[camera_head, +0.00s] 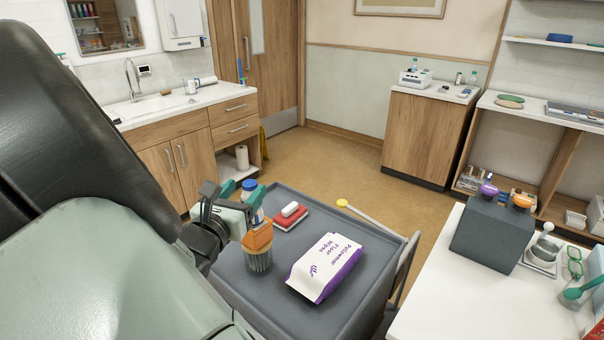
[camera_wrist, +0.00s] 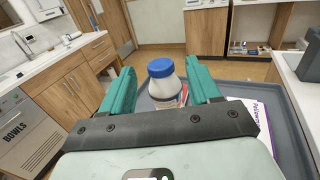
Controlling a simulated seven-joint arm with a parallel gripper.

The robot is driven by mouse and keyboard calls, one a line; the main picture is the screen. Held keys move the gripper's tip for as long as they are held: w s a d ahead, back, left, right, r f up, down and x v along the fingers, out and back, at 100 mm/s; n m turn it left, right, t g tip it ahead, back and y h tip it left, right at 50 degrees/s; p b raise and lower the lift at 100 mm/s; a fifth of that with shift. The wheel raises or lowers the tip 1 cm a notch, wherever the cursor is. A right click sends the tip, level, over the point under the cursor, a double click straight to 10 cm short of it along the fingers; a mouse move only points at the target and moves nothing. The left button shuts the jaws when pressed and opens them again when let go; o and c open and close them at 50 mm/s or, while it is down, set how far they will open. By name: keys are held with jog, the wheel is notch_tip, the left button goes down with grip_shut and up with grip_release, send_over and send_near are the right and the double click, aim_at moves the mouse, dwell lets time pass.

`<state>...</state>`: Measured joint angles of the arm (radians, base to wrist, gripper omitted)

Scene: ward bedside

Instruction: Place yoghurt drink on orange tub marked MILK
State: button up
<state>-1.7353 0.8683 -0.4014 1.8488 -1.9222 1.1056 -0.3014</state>
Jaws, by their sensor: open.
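The yoghurt drink looks to be the white bottle with a blue cap (camera_wrist: 161,88) in the wrist view. It stands upright on the grey tray top and is partly hidden by my gripper in the head view (camera_head: 250,189). My gripper (camera_head: 243,201) is open, with its teal fingers (camera_wrist: 160,78) on either side of the bottle. I see a gap beside the bottle on both sides; how deep it sits between the fingers is hard to tell. I cannot make out an orange tub marked MILK in either view.
An orange-topped brush (camera_head: 258,250) stands close in front of my gripper on the grey tray top (camera_head: 332,224). A red item with a white piece (camera_head: 291,214) and a wipes pack (camera_head: 325,266) lie to the right. A grey box (camera_head: 490,236) stands on the white table.

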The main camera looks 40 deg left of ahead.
jog(key=v, duration=0.8)
jog(key=shift+s+d, duration=0.2)
jog(key=shift+s, duration=0.1)
